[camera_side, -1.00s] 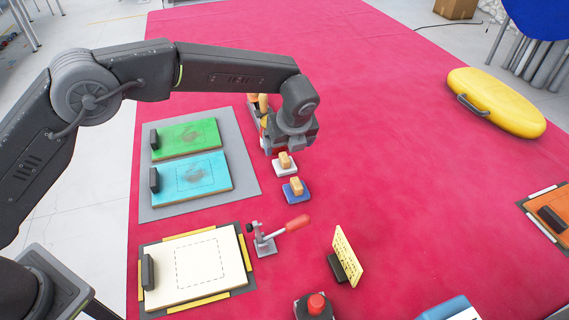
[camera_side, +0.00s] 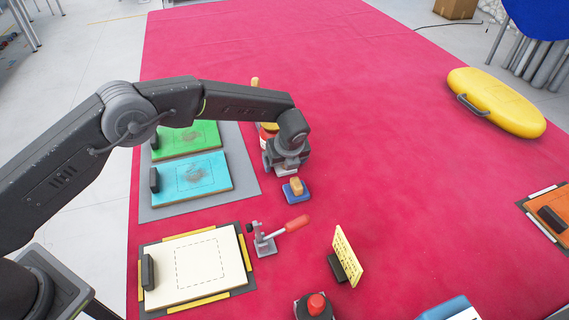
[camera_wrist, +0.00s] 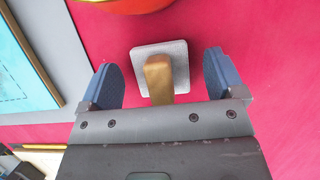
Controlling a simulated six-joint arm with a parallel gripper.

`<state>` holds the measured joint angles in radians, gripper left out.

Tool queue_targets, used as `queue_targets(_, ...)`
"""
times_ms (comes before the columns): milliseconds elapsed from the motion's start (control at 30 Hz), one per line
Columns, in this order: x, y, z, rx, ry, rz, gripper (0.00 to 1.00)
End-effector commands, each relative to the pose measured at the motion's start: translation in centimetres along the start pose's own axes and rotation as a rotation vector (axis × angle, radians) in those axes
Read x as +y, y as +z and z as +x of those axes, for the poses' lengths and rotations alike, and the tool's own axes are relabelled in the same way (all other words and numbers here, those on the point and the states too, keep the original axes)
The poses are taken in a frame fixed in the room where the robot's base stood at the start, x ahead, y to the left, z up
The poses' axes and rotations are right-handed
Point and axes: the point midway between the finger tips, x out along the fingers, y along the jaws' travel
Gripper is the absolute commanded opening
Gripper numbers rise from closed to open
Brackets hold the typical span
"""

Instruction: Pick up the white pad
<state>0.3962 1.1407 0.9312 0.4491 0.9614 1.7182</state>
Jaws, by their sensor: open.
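The white pad (camera_wrist: 180,54) is a small square block with a tan handle (camera_wrist: 158,78) on top. In the wrist view it lies on the red surface between the two blue fingers of my gripper (camera_wrist: 163,80). The fingers are open, with a gap on each side of the pad. In the side view my gripper (camera_side: 286,167) is lowered over the pad and hides most of it; a white edge (camera_side: 287,173) shows below.
A blue pad with a tan handle (camera_side: 296,190) lies just in front of my gripper. Green (camera_side: 187,138) and cyan (camera_side: 191,178) boards lie to the left. A red-handled clamp (camera_side: 265,243), a yellow card (camera_side: 347,256) and a red button (camera_side: 316,305) stand nearer.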

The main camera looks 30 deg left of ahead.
Motion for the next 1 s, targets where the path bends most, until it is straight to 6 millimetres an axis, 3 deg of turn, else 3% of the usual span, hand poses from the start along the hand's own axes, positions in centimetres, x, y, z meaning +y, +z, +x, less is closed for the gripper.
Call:
queue_targets(100, 0.0, 0.0, -0.03, 0.0, 0.0, 0.0, 0.86)
queue_targets(633, -0.01, -0.02, -0.06, 0.0, 0.0, 0.0, 0.36)
queue_targets(1000, -0.04, 0.17, -0.5, 0.0, -0.001, 0.0, 0.34)
